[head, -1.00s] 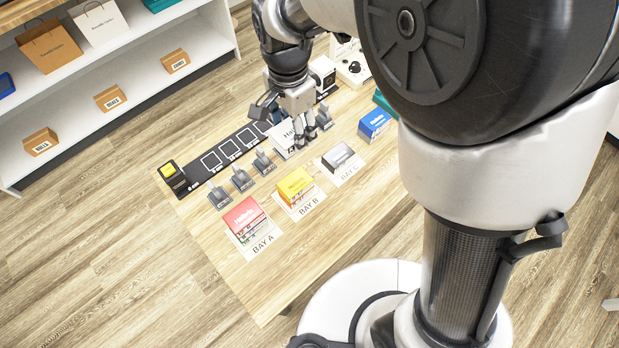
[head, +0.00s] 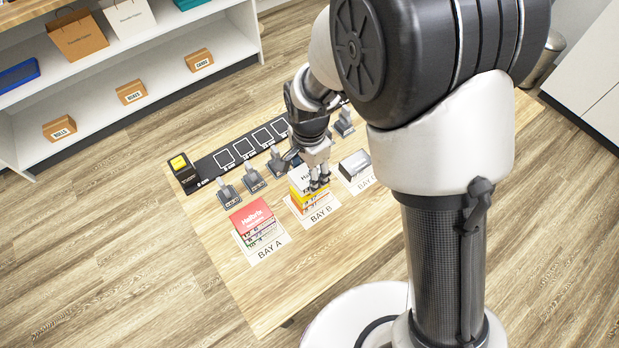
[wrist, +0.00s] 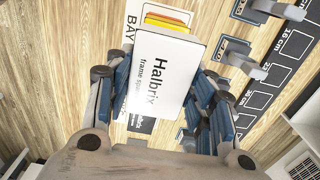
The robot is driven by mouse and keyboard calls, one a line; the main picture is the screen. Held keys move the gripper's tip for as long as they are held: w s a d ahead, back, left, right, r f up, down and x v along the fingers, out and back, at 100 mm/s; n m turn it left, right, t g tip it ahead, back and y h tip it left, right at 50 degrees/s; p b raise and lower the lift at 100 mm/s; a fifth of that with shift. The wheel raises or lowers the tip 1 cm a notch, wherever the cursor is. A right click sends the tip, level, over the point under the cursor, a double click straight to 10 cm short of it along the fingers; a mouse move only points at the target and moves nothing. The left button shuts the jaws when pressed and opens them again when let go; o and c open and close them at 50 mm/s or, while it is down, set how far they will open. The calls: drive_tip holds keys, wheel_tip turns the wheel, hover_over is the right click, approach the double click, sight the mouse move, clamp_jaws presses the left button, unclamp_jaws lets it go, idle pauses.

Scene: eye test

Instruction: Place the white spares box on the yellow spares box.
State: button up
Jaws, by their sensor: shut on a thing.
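My gripper (head: 319,181) is shut on the white spares box (wrist: 160,75), which reads "Halbrix" in the wrist view, with a finger along each side. The white box also shows in the head view (head: 301,179), partly hidden by my fingers. The yellow spares box (head: 299,194) is at the top of a stack at BAY B, just under the white box. In the wrist view, a strip of the yellow box (wrist: 168,22) shows past the white box's far edge; the rest is hidden. I cannot tell whether the two boxes touch.
A red box (head: 251,216) tops the stack at BAY A, left of BAY B. Grey stands (head: 254,180) and a black strip with white squares (head: 235,153) lie behind. The front of the table (head: 270,290) is clear.

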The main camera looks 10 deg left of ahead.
sight(309, 179)
drive_tip(key=shift+f+b, duration=0.4)
drive_tip(key=shift+f, duration=1.2)
drive_tip(key=shift+f, duration=0.2)
drive_tip(key=o, duration=1.1)
wheel_tip(309, 179, up, 12)
drive_tip(key=p, duration=0.4)
drive_tip(key=shift+r, duration=0.2)
